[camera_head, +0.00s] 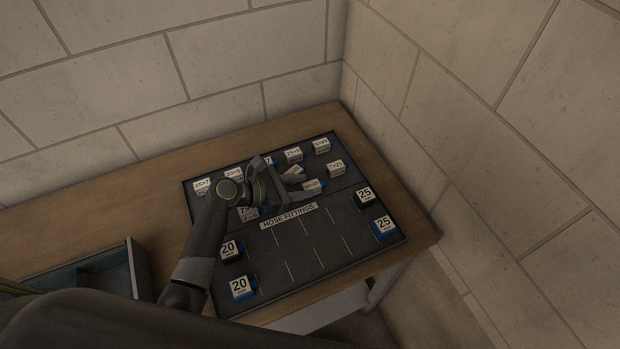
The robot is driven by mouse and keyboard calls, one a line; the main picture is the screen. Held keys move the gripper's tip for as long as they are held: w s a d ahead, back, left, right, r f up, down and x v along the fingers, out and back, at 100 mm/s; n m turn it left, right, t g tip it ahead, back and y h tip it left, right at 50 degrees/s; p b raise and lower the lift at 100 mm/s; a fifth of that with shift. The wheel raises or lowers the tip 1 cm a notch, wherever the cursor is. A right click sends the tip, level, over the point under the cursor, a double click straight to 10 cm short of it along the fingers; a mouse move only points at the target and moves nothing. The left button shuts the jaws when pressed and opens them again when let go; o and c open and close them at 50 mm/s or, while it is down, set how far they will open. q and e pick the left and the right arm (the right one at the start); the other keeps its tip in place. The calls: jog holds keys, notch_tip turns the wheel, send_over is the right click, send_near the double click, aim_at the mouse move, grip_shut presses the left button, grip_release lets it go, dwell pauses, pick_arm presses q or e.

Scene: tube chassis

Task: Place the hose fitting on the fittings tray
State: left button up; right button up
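The fittings tray (337,264) is a dark board on the wooden table, with a white "HOSE FITTINGS" label (288,216) across its middle. Small labelled blocks stand on its far half, such as one marked 25×7 (202,187) and one at the far right (321,145). My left gripper (301,184) reaches over the middle of the tray, pointing right, among these blocks. A white and blue block (312,186) is at its fingertips; I cannot tell whether it is held. Which piece is the hose fitting is unclear. My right gripper is out of view.
Blocks marked 20 stand at the tray's near left (240,288), and blocks marked 25 at its right edge (384,227). The lined near half between them is bare. An open grey bin (134,268) sits at the left. Block walls (480,140) close the back and right.

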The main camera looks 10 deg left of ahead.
pick_arm(q)
jog(key=p+v, duration=0.4)
jog(key=v, duration=0.3)
jog(key=shift+d+r, duration=0.1)
jog(key=shift+s+a+r, duration=0.15)
jog(key=shift+s+a, duration=0.2)
jog(key=shift+a, duration=0.2)
